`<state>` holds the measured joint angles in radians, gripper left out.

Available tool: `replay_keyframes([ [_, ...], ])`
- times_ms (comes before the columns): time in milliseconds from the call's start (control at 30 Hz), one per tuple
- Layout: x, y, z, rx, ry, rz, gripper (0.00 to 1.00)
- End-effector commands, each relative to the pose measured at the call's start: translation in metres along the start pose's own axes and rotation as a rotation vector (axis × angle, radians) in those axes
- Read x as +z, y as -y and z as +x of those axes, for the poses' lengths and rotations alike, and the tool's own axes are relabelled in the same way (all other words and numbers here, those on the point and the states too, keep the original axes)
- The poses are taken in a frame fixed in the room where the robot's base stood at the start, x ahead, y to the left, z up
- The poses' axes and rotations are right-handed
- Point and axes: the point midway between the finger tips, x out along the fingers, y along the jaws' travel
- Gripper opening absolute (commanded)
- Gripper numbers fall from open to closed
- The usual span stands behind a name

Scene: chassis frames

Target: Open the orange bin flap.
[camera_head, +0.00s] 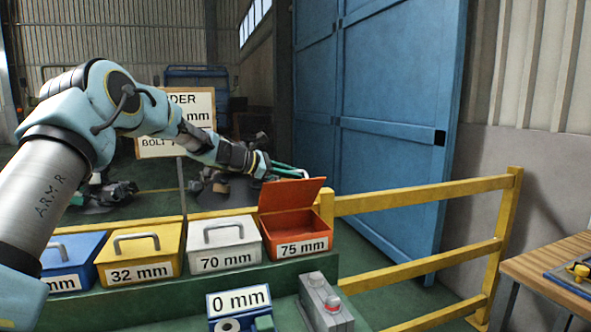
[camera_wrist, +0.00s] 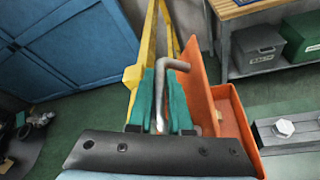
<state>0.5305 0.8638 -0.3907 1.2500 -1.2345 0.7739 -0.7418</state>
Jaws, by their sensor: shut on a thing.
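The orange bin (camera_head: 270,240), labelled 75 mm, stands at the right end of a row of bins in the head view. Its orange flap (camera_head: 292,195) is raised, standing steeply up at the back, and the bin's interior shows. My gripper (camera_head: 298,174) is just behind the flap's upper edge. In the wrist view, my gripper (camera_wrist: 162,97) has its teal fingers shut on the flap's grey bent handle (camera_wrist: 176,64). The flap (camera_wrist: 195,85) is seen nearly edge-on beside the fingers, with the open bin (camera_wrist: 240,125) to its right.
White (camera_head: 222,236), yellow (camera_head: 140,250) and blue (camera_head: 72,255) bins with closed lids stand to the left. A yellow railing (camera_head: 430,190) runs close behind and right of the orange bin. A wooden table (camera_head: 560,262) is at the far right.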

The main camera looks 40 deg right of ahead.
Motion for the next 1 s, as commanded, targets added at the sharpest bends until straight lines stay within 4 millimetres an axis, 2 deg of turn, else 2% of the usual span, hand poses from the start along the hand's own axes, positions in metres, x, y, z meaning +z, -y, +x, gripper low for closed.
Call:
replay_keyframes([
  [100,0.003,-0.013,-0.002,0.000,-0.002,-0.009,0.00],
  [300,0.000,-0.023,-0.001,-0.029,-0.002,-0.082,0.00],
  [967,-0.006,-0.027,0.001,-0.047,-0.001,-0.125,0.00],
  [1000,-0.006,-0.027,0.001,-0.047,-0.001,-0.125,0.22],
])
